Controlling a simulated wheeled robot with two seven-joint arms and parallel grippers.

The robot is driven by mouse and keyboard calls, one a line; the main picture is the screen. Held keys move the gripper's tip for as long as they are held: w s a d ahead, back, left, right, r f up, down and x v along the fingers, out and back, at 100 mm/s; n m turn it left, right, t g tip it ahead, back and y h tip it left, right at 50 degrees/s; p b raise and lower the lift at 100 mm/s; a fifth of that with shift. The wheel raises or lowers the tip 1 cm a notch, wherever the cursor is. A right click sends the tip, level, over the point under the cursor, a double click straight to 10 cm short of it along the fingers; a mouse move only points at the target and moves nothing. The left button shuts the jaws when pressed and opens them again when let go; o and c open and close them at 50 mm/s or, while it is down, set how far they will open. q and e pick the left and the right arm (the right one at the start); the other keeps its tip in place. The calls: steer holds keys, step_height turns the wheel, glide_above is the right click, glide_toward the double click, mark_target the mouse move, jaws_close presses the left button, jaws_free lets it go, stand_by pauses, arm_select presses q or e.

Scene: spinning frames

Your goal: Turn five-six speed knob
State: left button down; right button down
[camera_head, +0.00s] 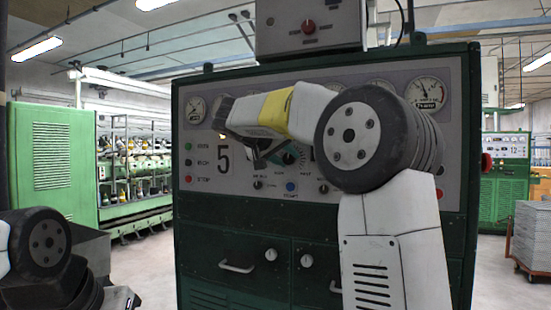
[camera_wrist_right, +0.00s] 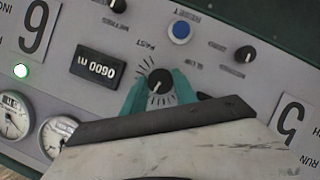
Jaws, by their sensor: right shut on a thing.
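The speed knob (camera_wrist_right: 160,82) is a small black round knob on the grey control panel, between the plates marked 5 and 6, with SLOW and FAST printed beside it. My right gripper (camera_wrist_right: 158,91) has its teal fingers on both sides of this knob and is shut on it. In the head view my right arm reaches across the panel (camera_head: 240,186), and the right gripper (camera_head: 291,156) is at the panel front, to the right of the large 5. My arm hides the panel's right part, including most of the 6. My left arm shows at the lower left, but its gripper fingers do not.
Near the knob are a blue button (camera_wrist_right: 180,30), another black knob (camera_wrist_right: 245,54) and a counter (camera_wrist_right: 98,66). The panel tops a green cabinet (camera_head: 235,240) with drawers. A green machine (camera_head: 53,150) stands at left, a grey stack (camera_head: 532,235) at right.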

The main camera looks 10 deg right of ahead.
steer(key=n+h, duration=0.1)
steer(key=n, duration=0.1)
steer(key=n+h, duration=0.1)
steer(key=n, duration=0.1)
steer(key=shift+w+a+f+g+h, duration=0.1)
steer(key=shift+a+f+g+h, duration=0.1)
steer(key=shift+g+h, duration=0.15)
steer(key=n+h, duration=0.1)
steer(key=n, duration=0.2)
steer(key=shift+n+h, duration=0.3)
steer(key=shift+h, duration=0.05)
steer(key=n, duration=0.1)
steer(key=n+h, duration=0.1)
steer(key=n, duration=0.1)
steer(key=n+t, duration=0.1)
steer(key=shift+f+n+h, duration=0.25)
steer(key=shift+n+h, duration=0.15)
steer(key=n+t, duration=0.1)
steer(key=n, duration=0.1)
steer(key=n+t, duration=0.1)
steer(key=n, duration=0.2)
steer(key=shift+f+h, duration=0.15)
steer(key=shift+h, duration=0.15)
steer(key=shift+n, duration=0.3)
steer(key=c, duration=1)
jaws_free()
